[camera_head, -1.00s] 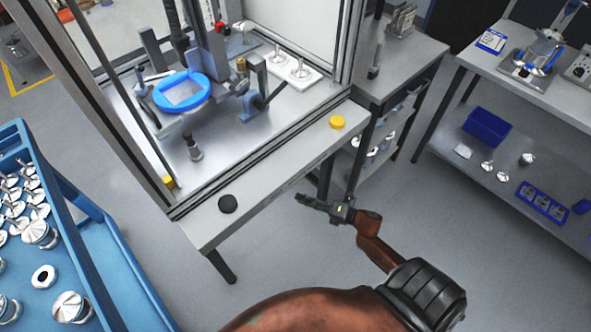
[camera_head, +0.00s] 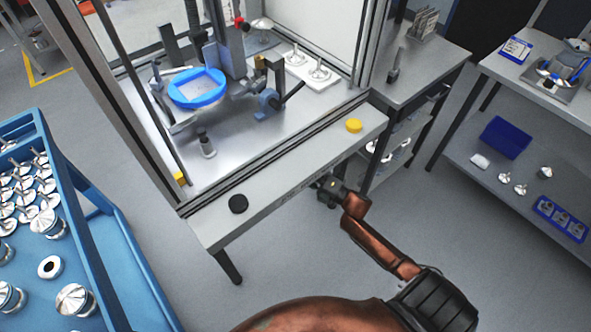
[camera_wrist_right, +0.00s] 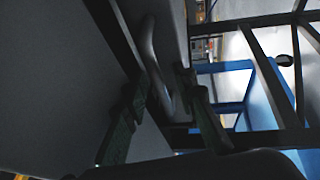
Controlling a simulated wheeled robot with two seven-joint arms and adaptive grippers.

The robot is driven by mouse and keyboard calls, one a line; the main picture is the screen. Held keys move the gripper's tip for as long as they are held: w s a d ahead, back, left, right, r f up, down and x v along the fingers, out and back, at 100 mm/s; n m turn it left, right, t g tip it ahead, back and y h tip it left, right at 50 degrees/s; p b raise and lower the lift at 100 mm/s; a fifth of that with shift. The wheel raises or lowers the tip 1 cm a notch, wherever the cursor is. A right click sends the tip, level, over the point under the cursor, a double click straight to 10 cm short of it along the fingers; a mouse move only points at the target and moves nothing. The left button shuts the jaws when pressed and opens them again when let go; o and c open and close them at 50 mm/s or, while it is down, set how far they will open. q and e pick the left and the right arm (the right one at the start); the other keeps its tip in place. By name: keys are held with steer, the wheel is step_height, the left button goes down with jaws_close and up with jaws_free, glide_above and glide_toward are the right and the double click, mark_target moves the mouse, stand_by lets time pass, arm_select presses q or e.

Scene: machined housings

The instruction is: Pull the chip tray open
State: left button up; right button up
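My right gripper (camera_head: 326,190) is at the front edge of the machine's bench, below its right part. In the right wrist view its two dark fingers (camera_wrist_right: 162,85) stand apart, with a curved grey handle (camera_wrist_right: 158,62) between and just beyond their tips. The handle is on a grey panel (camera_wrist_right: 172,25), which looks like the chip tray's front. I cannot tell whether a finger touches it. In the head view the tray and handle are hidden under the bench edge. My left gripper is not in view.
The machine's bench front (camera_head: 290,180) carries a black button (camera_head: 238,204) and a yellow button (camera_head: 354,125). A blue cart (camera_head: 100,235) with metal parts stands at left. A grey side table (camera_head: 425,65) and a shelf unit (camera_head: 480,150) stand at right. The floor in front is clear.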

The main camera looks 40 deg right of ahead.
steer(key=shift+c, duration=0.7)
jaws_close()
